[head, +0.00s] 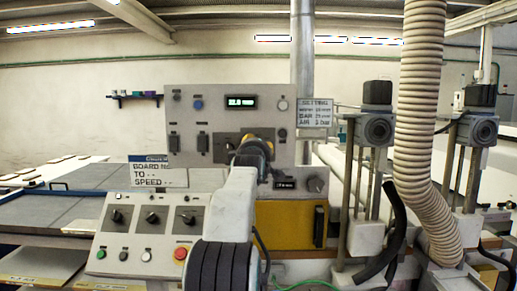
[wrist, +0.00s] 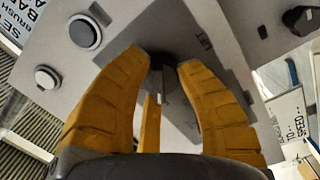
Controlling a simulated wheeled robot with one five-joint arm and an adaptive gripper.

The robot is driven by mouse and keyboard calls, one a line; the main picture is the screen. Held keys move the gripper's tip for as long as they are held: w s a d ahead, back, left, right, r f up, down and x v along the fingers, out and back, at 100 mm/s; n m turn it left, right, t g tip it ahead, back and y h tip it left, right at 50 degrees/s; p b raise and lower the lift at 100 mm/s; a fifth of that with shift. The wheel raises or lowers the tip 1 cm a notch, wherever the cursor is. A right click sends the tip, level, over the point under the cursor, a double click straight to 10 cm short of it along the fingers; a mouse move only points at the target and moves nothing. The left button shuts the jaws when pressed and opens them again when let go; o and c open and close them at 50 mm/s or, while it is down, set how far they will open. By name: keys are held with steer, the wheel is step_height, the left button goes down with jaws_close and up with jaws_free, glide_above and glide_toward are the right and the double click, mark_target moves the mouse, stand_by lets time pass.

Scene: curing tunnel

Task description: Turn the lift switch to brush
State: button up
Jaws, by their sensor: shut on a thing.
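The lift switch (wrist: 164,73) is a small black knob on a dark grey plate in the wrist view. A label that seems to read LIFT is printed on the plate beside it. The yellow fingers of my gripper (wrist: 163,63) are closed around the knob from both sides. A pale mark shows near the knob between the fingers, but I cannot tell which position it points to. In the head view my gripper (head: 257,142) reaches the dark plate (head: 224,147) on the upright grey panel (head: 220,101), and my arm hides the knob.
The panel also carries a lit display (head: 241,102), buttons, rocker switches and another black knob (head: 316,185) at lower right. Below stands a sloped console (head: 140,220) with several knobs and a red button (head: 181,253). A ribbed hose (head: 422,110) hangs at the right.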

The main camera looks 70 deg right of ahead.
steer(key=shift+w+a+r, duration=0.1)
steer(key=shift+w+r, duration=0.05)
steer(key=shift+r, duration=0.05)
steer(key=o, duration=0.7)
steer(key=shift+c, duration=0.2)
steer(key=o, duration=0.3)
steer(key=shift+w, duration=0.25)
steer(key=shift+o, duration=1.2)
steer(key=shift+s+f, duration=0.15)
steer(key=shift+s, duration=0.1)
steer(key=v, duration=1.2)
